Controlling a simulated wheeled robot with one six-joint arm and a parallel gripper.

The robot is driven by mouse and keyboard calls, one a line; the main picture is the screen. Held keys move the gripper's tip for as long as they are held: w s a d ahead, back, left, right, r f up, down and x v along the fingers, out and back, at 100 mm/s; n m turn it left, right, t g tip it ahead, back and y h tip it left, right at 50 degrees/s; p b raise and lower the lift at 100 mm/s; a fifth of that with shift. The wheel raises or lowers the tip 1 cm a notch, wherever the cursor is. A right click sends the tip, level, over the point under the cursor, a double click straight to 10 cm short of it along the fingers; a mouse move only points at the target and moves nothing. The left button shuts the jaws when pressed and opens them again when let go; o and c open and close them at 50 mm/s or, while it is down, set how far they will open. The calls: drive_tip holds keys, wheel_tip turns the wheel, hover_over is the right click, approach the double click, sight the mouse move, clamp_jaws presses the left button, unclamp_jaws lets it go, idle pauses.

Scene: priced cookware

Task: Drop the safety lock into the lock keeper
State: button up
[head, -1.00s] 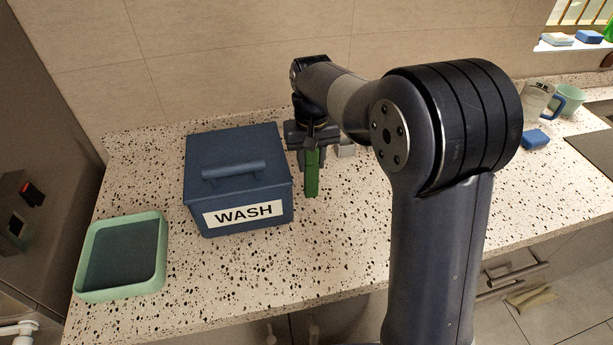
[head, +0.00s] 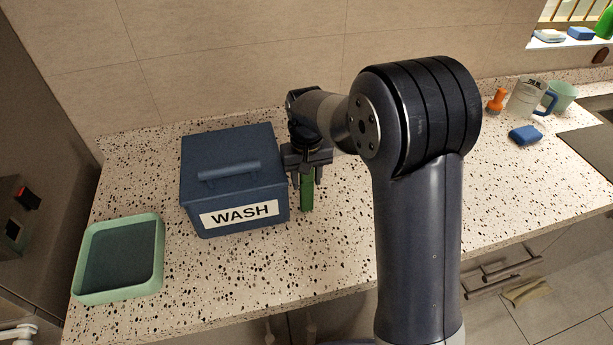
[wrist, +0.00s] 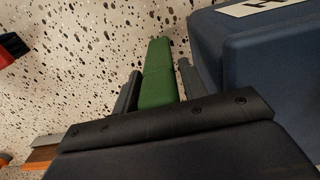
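My gripper (head: 307,178) points down just right of the blue lidded box marked WASH. It is shut on a long green block (head: 307,197), which hangs below the fingers. In the wrist view the green block (wrist: 158,72) lies between the two dark fingers; its top end is hidden by the gripper body. This green block may be the safety lock; its shape does not make that certain. A green tray (head: 159,262) with a dark, empty inside sits at the counter's left end. It may be the lock keeper, but nothing marks it so.
The blue WASH box (head: 233,180) stands between my gripper and the tray. A blue sponge (head: 525,135), a clear jug (head: 527,98), a green cup (head: 562,96) and an orange item (head: 496,100) stand at the right. The counter in front of the box is clear.

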drive_tip(key=shift+o, duration=1.1)
